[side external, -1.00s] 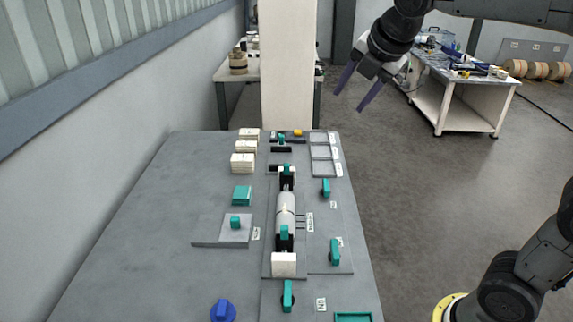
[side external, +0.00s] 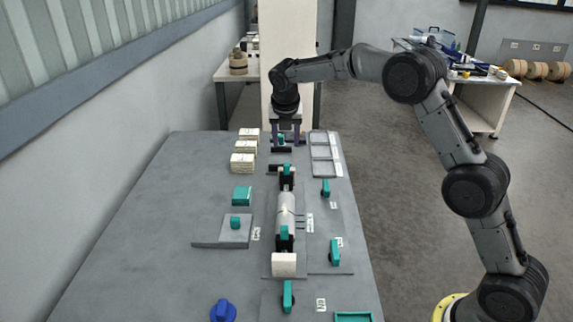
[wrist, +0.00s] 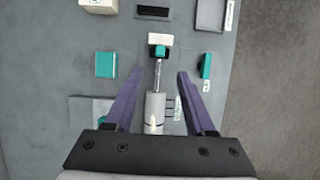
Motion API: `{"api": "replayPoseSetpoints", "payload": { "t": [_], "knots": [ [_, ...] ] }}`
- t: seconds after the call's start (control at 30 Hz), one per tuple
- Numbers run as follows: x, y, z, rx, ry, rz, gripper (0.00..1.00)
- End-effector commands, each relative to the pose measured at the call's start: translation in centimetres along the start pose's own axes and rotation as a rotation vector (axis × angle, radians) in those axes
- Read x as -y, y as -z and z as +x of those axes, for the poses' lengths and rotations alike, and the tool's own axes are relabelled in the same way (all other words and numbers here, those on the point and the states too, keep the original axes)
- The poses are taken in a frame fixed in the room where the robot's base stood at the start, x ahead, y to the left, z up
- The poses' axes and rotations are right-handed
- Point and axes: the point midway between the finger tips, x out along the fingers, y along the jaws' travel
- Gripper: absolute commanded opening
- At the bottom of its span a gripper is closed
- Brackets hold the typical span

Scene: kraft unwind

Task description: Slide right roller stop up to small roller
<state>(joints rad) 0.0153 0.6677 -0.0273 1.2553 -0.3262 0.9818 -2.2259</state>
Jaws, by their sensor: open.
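The small roller (side external: 285,208) is a pale cylinder lying lengthwise on a grey plate; its far part and thin metal shaft show in the wrist view (wrist: 155,108). At its far end stands a black stop with a teal top (side external: 287,182), in front of a white block in the wrist view (wrist: 160,52). Bare shaft shows between this stop and the roller. A second black, teal-topped stop (side external: 284,238) stands at the near end. Which is the right stop I cannot tell. My gripper (side external: 285,146) is open and empty, pointing down above the table's far part.
A white block (side external: 284,265) stands at the near end. Cream blocks (side external: 243,163) and a teal block (side external: 242,195) lie left. Teal handles (side external: 325,187) and a grey compartment tray (side external: 313,150) lie right. The table's left part is mostly clear.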

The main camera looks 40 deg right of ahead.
Motion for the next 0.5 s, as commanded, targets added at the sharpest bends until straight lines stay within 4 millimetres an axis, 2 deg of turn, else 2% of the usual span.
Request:
{"api": "replayPoseSetpoints", "payload": {
  "t": [0.3, 0.5],
  "knots": [
    [0.1, 0.1, 6.3, -0.003, 0.003, 0.0, 0.55],
    [0.1, 0.1, 9.8, -0.002, 0.002, 0.001, 0.55]
  ]
}}
